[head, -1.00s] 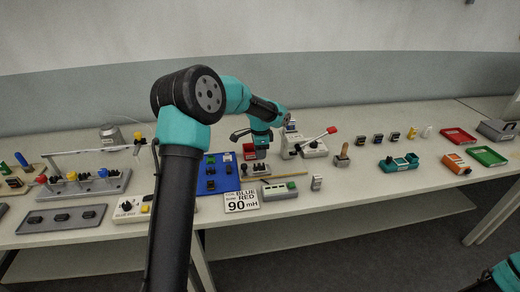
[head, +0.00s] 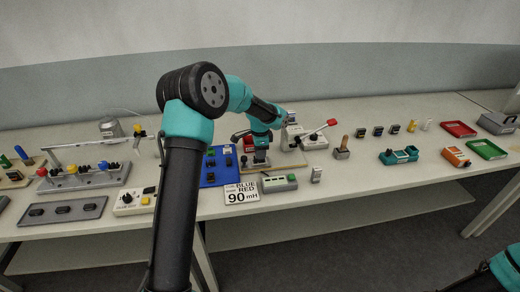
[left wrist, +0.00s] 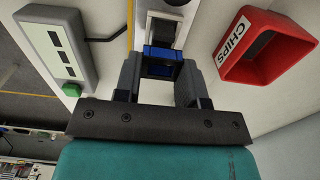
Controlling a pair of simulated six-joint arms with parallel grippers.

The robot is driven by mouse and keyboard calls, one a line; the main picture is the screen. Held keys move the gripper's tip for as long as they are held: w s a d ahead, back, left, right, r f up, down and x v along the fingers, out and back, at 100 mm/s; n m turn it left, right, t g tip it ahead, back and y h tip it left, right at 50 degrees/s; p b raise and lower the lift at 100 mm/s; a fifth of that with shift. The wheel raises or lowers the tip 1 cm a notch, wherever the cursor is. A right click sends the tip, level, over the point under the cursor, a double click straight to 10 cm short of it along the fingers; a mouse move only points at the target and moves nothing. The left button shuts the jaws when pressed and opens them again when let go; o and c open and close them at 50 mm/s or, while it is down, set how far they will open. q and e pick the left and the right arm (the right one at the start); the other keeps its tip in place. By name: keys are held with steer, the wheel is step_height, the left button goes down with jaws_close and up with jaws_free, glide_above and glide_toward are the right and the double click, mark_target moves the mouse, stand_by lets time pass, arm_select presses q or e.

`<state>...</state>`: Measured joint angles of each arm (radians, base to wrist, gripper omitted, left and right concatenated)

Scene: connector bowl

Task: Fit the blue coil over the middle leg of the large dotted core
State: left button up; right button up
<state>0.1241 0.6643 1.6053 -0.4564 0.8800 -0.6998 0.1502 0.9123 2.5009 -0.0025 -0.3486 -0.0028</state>
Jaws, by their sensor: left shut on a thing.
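The blue coil (left wrist: 161,66) is between the two fingers of my left gripper (left wrist: 160,76) in the left wrist view, and the gripper is shut on it. A dark part that looks like the core (left wrist: 164,32) shows just beyond the coil, in a pale holder. In the head view my left gripper (head: 261,154) points down over the holder's board (head: 284,171) and hides most of the core. I cannot tell whether the coil is around the middle leg or above it. The core's dots do not show. My right gripper is out of view.
A red CHIPS bin (left wrist: 264,50) stands close on one side of the gripper, and a meter with a green button (left wrist: 58,42) on the other. A blue tray (head: 207,181) and a 90 mH sign (head: 241,194) are to the left. A lever press (head: 310,141) stands to the right.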

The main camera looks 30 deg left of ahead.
arm_select(q)
steer(key=shift+f, duration=1.1)
steer(key=o, duration=1)
steer(key=shift+r, duration=0.15)
step_height(320, 180, up, 17)
steer(key=shift+r, duration=0.1)
